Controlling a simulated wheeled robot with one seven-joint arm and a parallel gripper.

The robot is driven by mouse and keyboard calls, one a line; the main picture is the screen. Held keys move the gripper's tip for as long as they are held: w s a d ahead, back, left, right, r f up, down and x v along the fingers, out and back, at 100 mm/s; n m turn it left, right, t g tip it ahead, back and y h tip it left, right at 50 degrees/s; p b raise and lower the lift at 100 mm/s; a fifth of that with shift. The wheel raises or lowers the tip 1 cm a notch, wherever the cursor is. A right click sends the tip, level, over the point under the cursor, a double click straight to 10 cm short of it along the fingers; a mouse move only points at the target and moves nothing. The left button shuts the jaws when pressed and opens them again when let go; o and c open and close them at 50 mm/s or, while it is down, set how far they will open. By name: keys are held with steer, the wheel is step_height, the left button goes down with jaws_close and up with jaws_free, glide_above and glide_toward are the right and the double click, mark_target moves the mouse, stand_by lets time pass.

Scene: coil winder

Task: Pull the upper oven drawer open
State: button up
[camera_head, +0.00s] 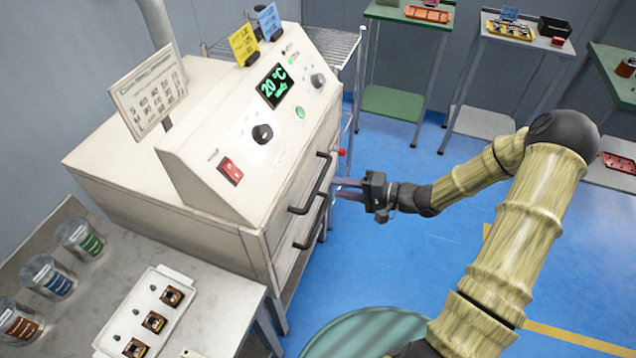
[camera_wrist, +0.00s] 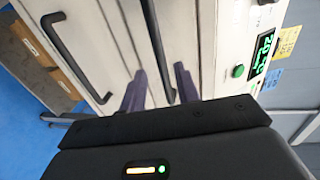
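The oven (camera_head: 215,140) is a cream cabinet with a sloped control panel. Its upper drawer has a dark bar handle (camera_head: 318,183), and a lower dark handle (camera_head: 312,232) sits below it. Both drawers look shut. My gripper (camera_head: 342,191) is open and empty, just in front of the oven's drawer side. In the wrist view, the upper handle (camera_wrist: 155,45) runs between the directions of my two purple fingers (camera_wrist: 161,75). I cannot tell whether the fingertips reach around it. The lower handle (camera_wrist: 66,58) lies to the left there.
A steel table (camera_head: 110,255) at lower left holds jars and a white tray (camera_head: 150,312). A wire rack (camera_head: 340,45) stands behind the oven. Green and grey side tables stand at the back. A round green top (camera_head: 370,335) is at the bottom. Blue floor lies clear between.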

mark_target(318, 183)
steer(key=x, duration=0.7)
steer(key=shift+a+p, duration=0.15)
steer(key=shift+p, duration=0.15)
jaws_close()
